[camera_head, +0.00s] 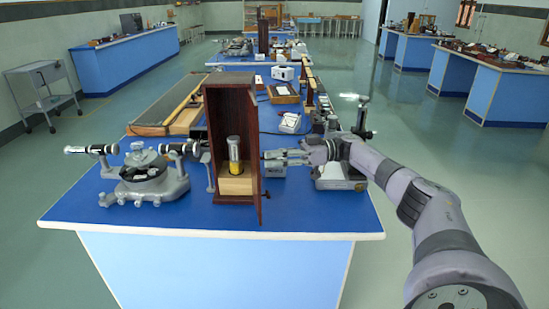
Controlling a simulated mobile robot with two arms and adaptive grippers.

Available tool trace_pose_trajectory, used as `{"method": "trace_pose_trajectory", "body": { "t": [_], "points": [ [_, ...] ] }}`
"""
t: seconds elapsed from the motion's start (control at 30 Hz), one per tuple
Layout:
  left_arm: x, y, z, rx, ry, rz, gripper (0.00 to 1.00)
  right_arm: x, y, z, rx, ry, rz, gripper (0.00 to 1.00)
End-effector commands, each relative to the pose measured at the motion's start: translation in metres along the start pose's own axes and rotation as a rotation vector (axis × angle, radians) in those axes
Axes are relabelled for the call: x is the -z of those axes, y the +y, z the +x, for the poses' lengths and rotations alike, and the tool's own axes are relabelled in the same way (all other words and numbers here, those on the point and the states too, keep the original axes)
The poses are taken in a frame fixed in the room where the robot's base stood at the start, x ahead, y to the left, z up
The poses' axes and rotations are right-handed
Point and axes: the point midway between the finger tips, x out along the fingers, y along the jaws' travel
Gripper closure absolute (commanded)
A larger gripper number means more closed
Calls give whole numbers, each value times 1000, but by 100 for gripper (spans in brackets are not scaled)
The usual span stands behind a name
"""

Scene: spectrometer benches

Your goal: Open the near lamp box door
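The near lamp box (228,84) is a tall dark reddish-wood box standing upright near the front of the blue bench. Its front is uncovered, and a lamp (234,150) with a yellow base shows inside on a pale wooden block (236,185). The door (257,140) stands swung out at the box's right side, seen nearly edge-on, with a small knob (267,194) low on it. My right gripper (267,161) is at the door's right side, fingers pointing left; contact and finger gap are unclear. My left gripper is out of view.
A spectrometer (145,178) stands left of the box on the blue bench (210,218). A grey metal base (338,176) stands behind my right wrist. A small white meter (289,122) and wooden trays lie farther back. The bench's front right corner is clear.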

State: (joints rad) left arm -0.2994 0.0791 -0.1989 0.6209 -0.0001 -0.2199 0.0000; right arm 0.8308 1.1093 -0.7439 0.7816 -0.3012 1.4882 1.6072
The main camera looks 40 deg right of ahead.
Motion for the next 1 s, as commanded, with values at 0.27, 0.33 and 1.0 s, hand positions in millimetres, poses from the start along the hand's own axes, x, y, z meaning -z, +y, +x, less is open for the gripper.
{"method": "trace_pose_trajectory", "body": {
  "t": [0.27,0.33,1.0],
  "points": [
    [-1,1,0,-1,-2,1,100,-1,0,0,0,-1,0,65],
    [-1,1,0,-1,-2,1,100,-1,0,0,0,-2,1,65],
    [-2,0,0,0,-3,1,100,0,2,-58,-3,-1,-1,65]
  ]
}}
